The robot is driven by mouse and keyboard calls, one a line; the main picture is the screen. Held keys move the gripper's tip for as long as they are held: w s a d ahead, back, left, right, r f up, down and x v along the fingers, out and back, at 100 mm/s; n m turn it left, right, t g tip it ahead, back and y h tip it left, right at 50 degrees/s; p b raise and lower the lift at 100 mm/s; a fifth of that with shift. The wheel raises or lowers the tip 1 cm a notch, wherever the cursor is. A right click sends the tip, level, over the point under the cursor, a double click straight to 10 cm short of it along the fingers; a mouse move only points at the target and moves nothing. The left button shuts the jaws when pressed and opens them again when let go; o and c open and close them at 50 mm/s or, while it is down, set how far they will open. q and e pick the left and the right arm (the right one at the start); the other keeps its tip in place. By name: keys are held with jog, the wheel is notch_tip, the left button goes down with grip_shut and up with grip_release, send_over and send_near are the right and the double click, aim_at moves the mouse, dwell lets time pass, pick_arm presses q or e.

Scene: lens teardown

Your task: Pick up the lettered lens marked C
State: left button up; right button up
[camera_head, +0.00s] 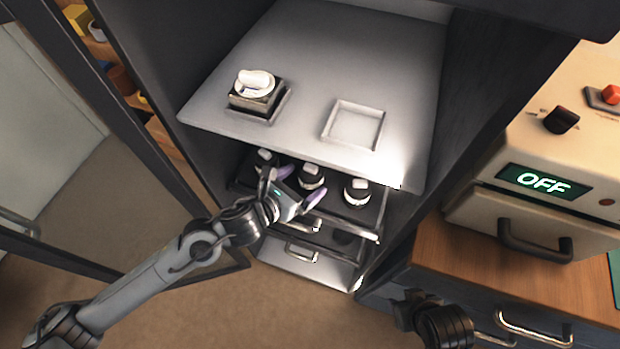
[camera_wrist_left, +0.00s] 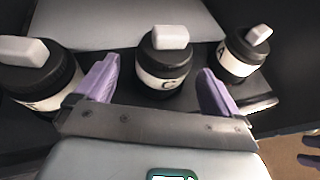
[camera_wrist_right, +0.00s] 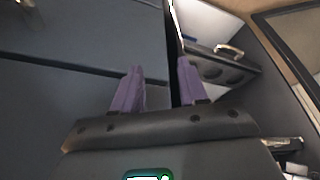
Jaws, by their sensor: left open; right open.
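The lens marked C (camera_wrist_left: 166,72) is a black cylinder with a white lettered band and a white block on top. It stands upright between two similar lenses, and also shows in the head view (camera_head: 312,175). My left gripper (camera_head: 299,186) is open at the drawer. In the left wrist view its purple fingers (camera_wrist_left: 158,84) are spread, with lens C in line with the gap between them and no clear contact. The lens marked A (camera_wrist_left: 239,55) is at the right; another lens (camera_wrist_left: 40,85) is at the left, its letter partly hidden by a finger. My right gripper (camera_wrist_right: 160,85) is open and empty.
The lenses stand in a pulled-out drawer (camera_head: 377,233) under a grey shelf (camera_head: 300,60). The shelf holds a dark square holder with a white-topped item (camera_head: 255,88) and an empty square tray (camera_head: 353,125). A machine reading OFF (camera_head: 540,180) stands at the right.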

pick_arm(q)
jog(key=x, duration=0.3)
jog(key=shift+w+d+b, duration=0.15)
jog(key=shift+d+b, duration=0.15)
jog(key=shift+b, duration=0.1)
jog(key=shift+a, duration=0.1)
jog(key=shift+c, duration=0.5)
jog(key=c, duration=0.9)
jog(key=shift+r, duration=0.1)
jog(key=shift+c, duration=0.2)
